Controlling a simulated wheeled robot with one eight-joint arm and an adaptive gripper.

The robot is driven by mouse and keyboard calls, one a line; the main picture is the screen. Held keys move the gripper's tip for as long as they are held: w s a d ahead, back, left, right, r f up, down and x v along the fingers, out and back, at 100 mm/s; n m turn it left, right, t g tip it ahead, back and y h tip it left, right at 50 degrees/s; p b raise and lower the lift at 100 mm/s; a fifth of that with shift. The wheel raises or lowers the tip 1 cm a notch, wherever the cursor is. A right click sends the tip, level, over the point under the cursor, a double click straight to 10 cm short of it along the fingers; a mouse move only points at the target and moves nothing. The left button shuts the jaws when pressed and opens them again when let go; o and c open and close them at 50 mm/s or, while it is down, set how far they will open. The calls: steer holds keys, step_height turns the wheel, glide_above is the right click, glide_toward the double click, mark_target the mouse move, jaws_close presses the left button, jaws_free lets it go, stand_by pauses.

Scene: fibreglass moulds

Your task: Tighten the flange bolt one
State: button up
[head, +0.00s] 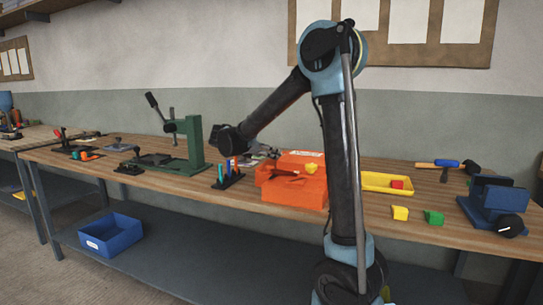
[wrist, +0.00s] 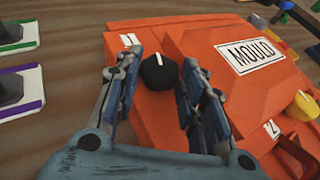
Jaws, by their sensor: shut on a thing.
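The orange mould (wrist: 215,45) has a white "MOULD" plate and small labels 1 and 2. In the wrist view, a black bolt head (wrist: 157,76) with a short white mark stands beside label 1 (wrist: 130,41); I take it as flange bolt one. My gripper (wrist: 160,66) is shut on this black bolt, one finger on each side. A yellow bolt head (wrist: 306,105) stands by label 2. In the head view, the mould (head: 292,190) sits on the bench, with my gripper (head: 264,152) at its far left side. The black bolt cannot be made out there.
A small rack of coloured-handled tools (head: 228,178) and a green press (head: 190,145) stand left of the mould on the wooden bench (head: 225,205).

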steer(key=shift+w+a+m+g+h, duration=0.15)
steer(key=shift+m+g+h, duration=0.25)
steer(key=shift+m+g, duration=0.4)
steer(key=shift+w+a+m+g+h, duration=0.1)
steer(key=shift+w+m+g+h, duration=0.25)
steer(key=shift+m+g, duration=0.45)
steer(key=shift+w+a+m+g+h, duration=0.1)
steer(key=shift+m+g+h, duration=0.35)
steer(key=shift+m+g, duration=0.3)
steer(key=shift+r+g, duration=0.1)
steer(key=shift+g, duration=0.15)
steer(key=o, duration=0.8)
steer(key=shift+c, duration=0.2)
step_height(320, 180, up, 10)
